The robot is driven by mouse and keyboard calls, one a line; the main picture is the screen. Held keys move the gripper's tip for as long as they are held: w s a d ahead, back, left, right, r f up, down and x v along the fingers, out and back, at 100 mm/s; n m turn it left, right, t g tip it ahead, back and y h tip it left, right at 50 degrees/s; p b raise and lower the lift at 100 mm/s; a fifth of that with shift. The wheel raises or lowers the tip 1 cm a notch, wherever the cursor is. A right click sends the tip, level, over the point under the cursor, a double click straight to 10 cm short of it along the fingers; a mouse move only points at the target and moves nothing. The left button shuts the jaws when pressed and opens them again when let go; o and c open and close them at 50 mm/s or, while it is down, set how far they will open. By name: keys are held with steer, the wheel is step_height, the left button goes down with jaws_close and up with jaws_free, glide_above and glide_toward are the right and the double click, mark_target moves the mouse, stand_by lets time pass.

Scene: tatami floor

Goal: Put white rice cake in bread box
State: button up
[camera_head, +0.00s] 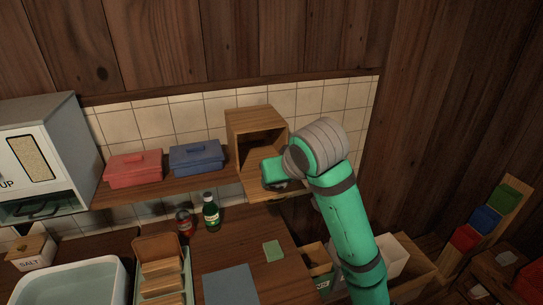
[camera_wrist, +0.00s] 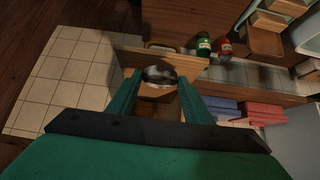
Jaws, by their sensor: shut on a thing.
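The bread box (camera_head: 236,120) is a wooden box on the wall shelf in the head view. Its front is open, and a wooden flap (camera_head: 256,194) lies at its front edge. My gripper (camera_head: 272,183) is at the opening, over the flap. In the wrist view, my gripper (camera_wrist: 160,84) is shut on a small rounded pale thing, the white rice cake (camera_wrist: 158,73), at the fingertips. The wooden flap also shows beyond it in the wrist view (camera_wrist: 188,64). My arm and gripper hide the rice cake and part of the opening in the head view.
A blue lidded box (camera_head: 196,158) and a red lidded box (camera_head: 133,168) stand left of the bread box on the shelf. A green bottle (camera_head: 211,214) and a red bottle (camera_head: 184,222) stand on the counter below. The tiled wall is close behind.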

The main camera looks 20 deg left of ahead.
steer(key=w+a, duration=0.3)
steer(key=w, duration=0.2)
steer(key=w+a, duration=0.3)
steer(key=w, duration=0.1)
steer(key=w+a, duration=0.3)
steer(key=w, duration=0.2)
steer(key=shift+w+a, duration=0.3)
steer(key=shift+a, duration=0.05)
steer(key=shift+f, duration=1.8)
steer(key=o, duration=1)
steer(key=shift+f, duration=0.15)
steer(key=shift+s+d+r, duration=0.1)
steer(key=shift+s+r, duration=0.05)
steer(key=shift+r, duration=0.25)
steer(key=v, duration=1.1)
steer(key=shift+s+d+r, duration=0.1)
steer(key=shift+s+r, duration=0.05)
